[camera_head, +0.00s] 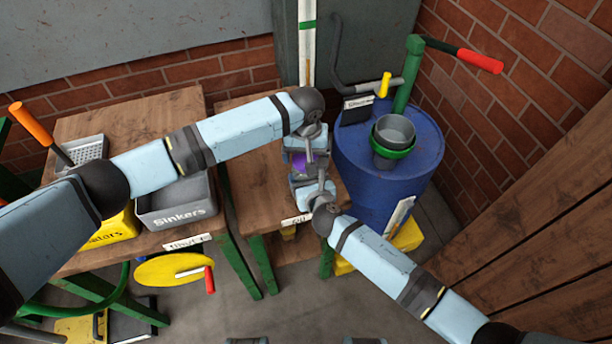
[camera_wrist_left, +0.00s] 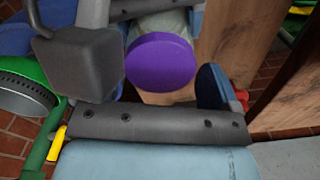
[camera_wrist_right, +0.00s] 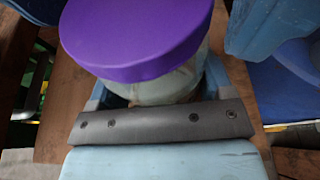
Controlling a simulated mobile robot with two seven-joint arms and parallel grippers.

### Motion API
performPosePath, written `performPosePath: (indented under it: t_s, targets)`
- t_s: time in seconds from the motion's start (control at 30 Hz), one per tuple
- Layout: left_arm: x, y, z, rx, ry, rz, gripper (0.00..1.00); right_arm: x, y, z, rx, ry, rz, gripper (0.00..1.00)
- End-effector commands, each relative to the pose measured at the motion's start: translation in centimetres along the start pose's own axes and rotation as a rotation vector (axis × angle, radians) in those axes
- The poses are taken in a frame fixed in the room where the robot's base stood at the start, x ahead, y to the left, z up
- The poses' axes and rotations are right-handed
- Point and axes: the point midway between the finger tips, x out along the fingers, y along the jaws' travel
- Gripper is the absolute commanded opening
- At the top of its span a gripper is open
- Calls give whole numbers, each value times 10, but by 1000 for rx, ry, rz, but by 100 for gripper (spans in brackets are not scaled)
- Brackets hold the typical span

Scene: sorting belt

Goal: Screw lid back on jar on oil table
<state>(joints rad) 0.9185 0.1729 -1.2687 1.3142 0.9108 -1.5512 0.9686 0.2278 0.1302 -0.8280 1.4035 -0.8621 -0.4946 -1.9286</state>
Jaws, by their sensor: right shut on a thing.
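The oil table (camera_head: 252,200) is the narrow wooden table in the middle of the head view. The purple lid (camera_head: 301,163) shows there between my two grippers. In the right wrist view, the purple lid (camera_wrist_right: 135,35) sits on top of the pale, translucent jar (camera_wrist_right: 165,85). My right gripper (camera_head: 311,187) is shut on the jar below the lid. My left gripper (camera_head: 305,143) is on the far side of the lid. The left wrist view shows the lid (camera_wrist_left: 160,60) between its spread fingers; contact is unclear. Most of the jar is hidden by the grippers.
A blue barrel (camera_head: 365,165) with a grey cup and a green-and-red handle stands close on the right. On the left table, a grey Sinkers bin (camera_head: 178,208) stands near a yellow bin (camera_head: 112,230). A brick wall (camera_head: 150,82) closes off the back.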

Motion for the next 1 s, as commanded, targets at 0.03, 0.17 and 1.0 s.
performPosePath:
  t_s: [0.03, 0.17, 1.0]
  targets:
    - [0, 0, 0, 0, 0, 0, 76, 0, 0, 0, 0, 0, 0, 8]
    - [0, 0, 0, 0, 0, 0, 46, 0, 0, 0, 0, 0, 0, 8]
    - [-23, 0, 0, 0, 1, 2, 94, 0, 0, 0, 0, 0, 0, 8]
